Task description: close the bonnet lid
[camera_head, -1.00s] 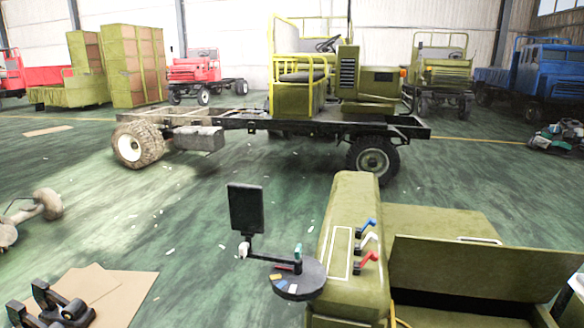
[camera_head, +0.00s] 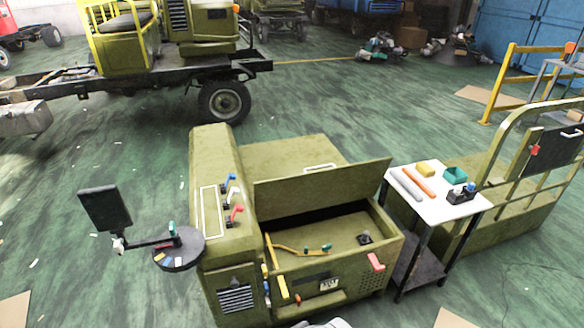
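The bonnet lid (camera_head: 320,187) is an olive-green panel. It stands raised and tilted along the back edge of the open compartment in the olive-green chassis front (camera_head: 233,253). The compartment floor (camera_head: 340,240) is exposed, with a yellow rod (camera_head: 285,247) with teal ends and a small black part (camera_head: 365,238) inside. Neither gripper can be made out in the head view. A pale grey shape at the bottom edge is cut off, and I cannot tell what it is.
A small white-topped table (camera_head: 436,207) with colored items stands close on the right of the chassis. A black screen (camera_head: 105,208) and round tray (camera_head: 180,250) stick out on the left. An olive railed platform (camera_head: 520,205) is farther right. Green floor is open at left.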

